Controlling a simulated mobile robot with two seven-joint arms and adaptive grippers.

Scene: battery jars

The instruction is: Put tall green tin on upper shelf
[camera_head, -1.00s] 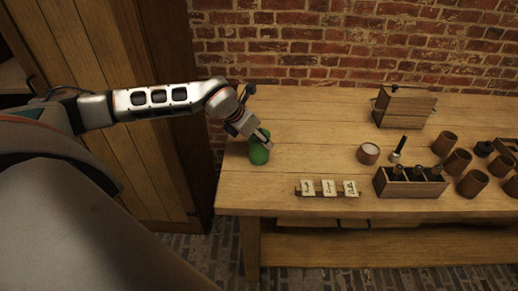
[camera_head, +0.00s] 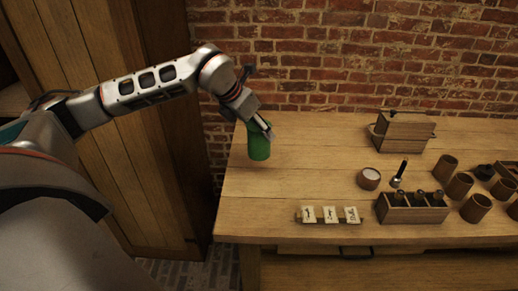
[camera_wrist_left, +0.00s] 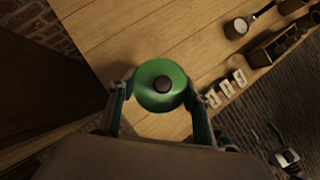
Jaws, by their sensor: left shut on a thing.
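The tall green tin (camera_head: 258,144) is a green cylinder held upright above the left end of the wooden table. My left gripper (camera_head: 266,130) is shut on it near its top. In the left wrist view the tin's round green lid (camera_wrist_left: 161,84) with a dark knob sits between the two fingers of my left gripper (camera_wrist_left: 160,108). The upper shelf cannot be made out for certain; a tall wooden cabinet (camera_head: 110,120) stands at the left, partly behind my arm.
On the wooden table (camera_head: 300,170) stand three label cards (camera_head: 331,214), a rack of bottles (camera_head: 412,208), a white-filled bowl (camera_head: 369,178), several wooden cups (camera_head: 459,186) and a wooden box (camera_head: 402,131). A brick wall (camera_head: 340,60) is behind. The table's left part is clear.

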